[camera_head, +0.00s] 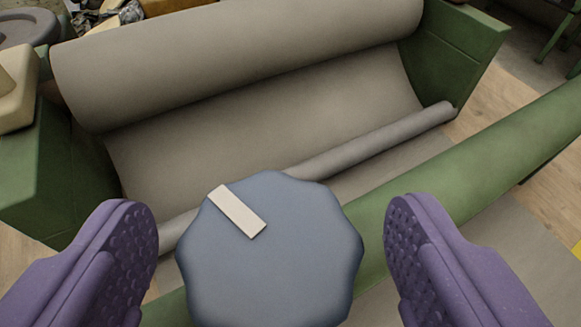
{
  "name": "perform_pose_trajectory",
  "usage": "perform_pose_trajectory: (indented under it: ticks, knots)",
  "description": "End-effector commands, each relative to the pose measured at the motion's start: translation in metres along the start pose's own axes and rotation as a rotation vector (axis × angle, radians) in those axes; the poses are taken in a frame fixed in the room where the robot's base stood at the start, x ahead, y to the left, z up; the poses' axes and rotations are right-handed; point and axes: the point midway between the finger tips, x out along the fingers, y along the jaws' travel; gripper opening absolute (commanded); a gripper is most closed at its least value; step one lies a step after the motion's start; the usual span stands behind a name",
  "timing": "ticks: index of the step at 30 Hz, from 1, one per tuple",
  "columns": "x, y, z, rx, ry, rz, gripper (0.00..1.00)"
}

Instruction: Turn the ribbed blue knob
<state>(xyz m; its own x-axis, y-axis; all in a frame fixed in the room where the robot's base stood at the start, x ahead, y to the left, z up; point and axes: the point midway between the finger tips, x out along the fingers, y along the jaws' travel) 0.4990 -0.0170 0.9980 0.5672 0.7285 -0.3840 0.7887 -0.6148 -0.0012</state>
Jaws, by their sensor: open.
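The ribbed blue knob (275,265) has a scalloped edge and sits at the bottom middle of the head camera view. A pale bar-shaped mark (238,211) lies on its face, slanting from upper left to lower right. My gripper (272,240) is open, with one purple studded finger to the left of the knob and the other to the right. In the picture there is a gap between each finger and the knob. The knob's lower edge is cut off by the frame.
Behind the knob, a large grey-brown sheet roll (240,55) hangs between green end panels (455,50). A thinner grey roll (375,143) and a green bar (470,175) run slantwise behind the knob. Beige and grey objects (12,90) stand at the upper left.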

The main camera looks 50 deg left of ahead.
Motion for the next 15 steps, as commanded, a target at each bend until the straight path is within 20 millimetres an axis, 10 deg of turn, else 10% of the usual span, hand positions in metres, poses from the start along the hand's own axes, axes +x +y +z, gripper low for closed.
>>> perform_pose_trajectory:
  ticks: [12,15]
  knots:
    - [0.018,0.0,0.0,-0.001,0.0,0.0,0.81]
    - [0.018,0.0,0.0,-0.001,0.001,0.0,0.62]
